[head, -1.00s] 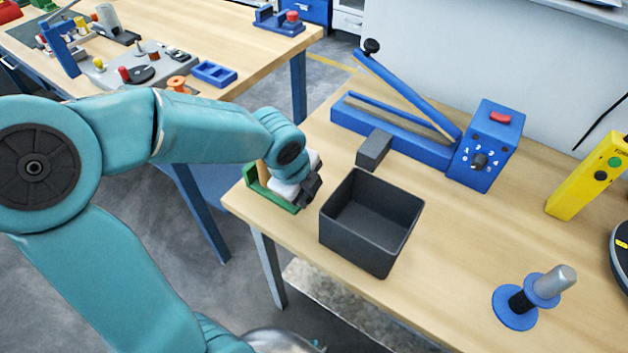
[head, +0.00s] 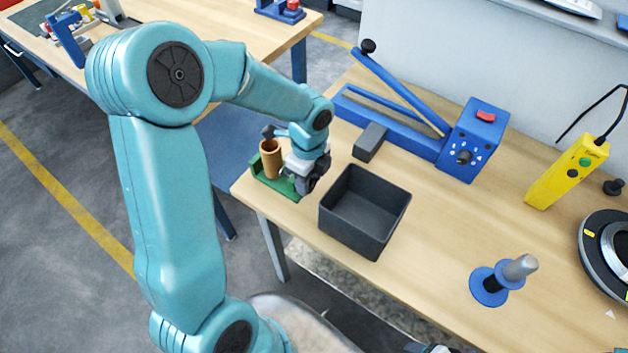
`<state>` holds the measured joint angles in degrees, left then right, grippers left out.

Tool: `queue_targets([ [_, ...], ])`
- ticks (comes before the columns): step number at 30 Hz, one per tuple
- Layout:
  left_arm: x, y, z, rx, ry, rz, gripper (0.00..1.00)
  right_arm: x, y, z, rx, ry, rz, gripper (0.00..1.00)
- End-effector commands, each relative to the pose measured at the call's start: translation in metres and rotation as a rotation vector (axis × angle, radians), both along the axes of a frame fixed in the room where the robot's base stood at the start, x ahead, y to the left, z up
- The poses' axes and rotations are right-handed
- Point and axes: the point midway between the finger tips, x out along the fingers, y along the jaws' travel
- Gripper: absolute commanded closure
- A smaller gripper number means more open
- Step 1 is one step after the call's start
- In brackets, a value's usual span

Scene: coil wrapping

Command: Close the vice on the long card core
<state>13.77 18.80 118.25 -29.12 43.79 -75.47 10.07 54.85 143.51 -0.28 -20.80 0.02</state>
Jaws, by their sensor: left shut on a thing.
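The long card core (head: 270,160) is a brown tube standing upright in the green vice (head: 272,184) at the table's left front corner. My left gripper (head: 304,186) is at the right end of the vice, beside the core. It is shut on a part of the vice, but its fingers and wrist hide the grip point. Whether the vice jaw touches the core cannot be made out. A small dark and pale sliver at the bottom edge may be my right gripper (head: 430,348); its fingers do not show.
A dark open bin (head: 350,234) stands just right of the vice. Behind it are a grey block (head: 370,142) and a blue lever tool (head: 470,140). A blue spool stand (head: 490,287), yellow control box (head: 565,172) and dark round device (head: 612,250) are at right. The table's middle is clear.

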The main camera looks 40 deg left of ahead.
Motion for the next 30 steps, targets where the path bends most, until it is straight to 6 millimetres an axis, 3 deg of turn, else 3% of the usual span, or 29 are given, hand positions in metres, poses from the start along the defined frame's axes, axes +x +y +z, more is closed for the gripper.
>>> queue_targets([
  [5, 0.001, 0.000, 0.002, -0.001, 0.011, 0.000, 0.80, 0.000, 0.000, 0.005, 0.000, 0.001, 0.000, 0.33],
  [12, 0.006, 0.000, 0.007, -0.027, 0.221, 0.000, 0.80, 0.000, 0.000, 0.057, 0.000, 0.000, 0.000, 0.33],
  [23, 0.008, 0.000, -0.002, -0.038, 0.317, 0.001, 0.80, 0.000, 0.000, 0.061, 0.000, 0.001, 0.000, 0.33],
  [24, 0.008, 0.000, -0.002, -0.037, 0.316, 0.001, 0.54, 0.000, 0.000, 0.061, 0.000, 0.001, 0.000, 0.33],
  [25, 0.008, 0.000, -0.002, -0.037, 0.316, 0.001, 0.47, 0.000, 0.000, 0.061, 0.000, 0.001, 0.000, 0.33],
  [30, 0.008, 0.001, -0.002, -0.036, 0.316, 0.000, 0.47, 0.000, 0.000, 0.061, 0.000, 0.001, 0.000, 0.33],
])
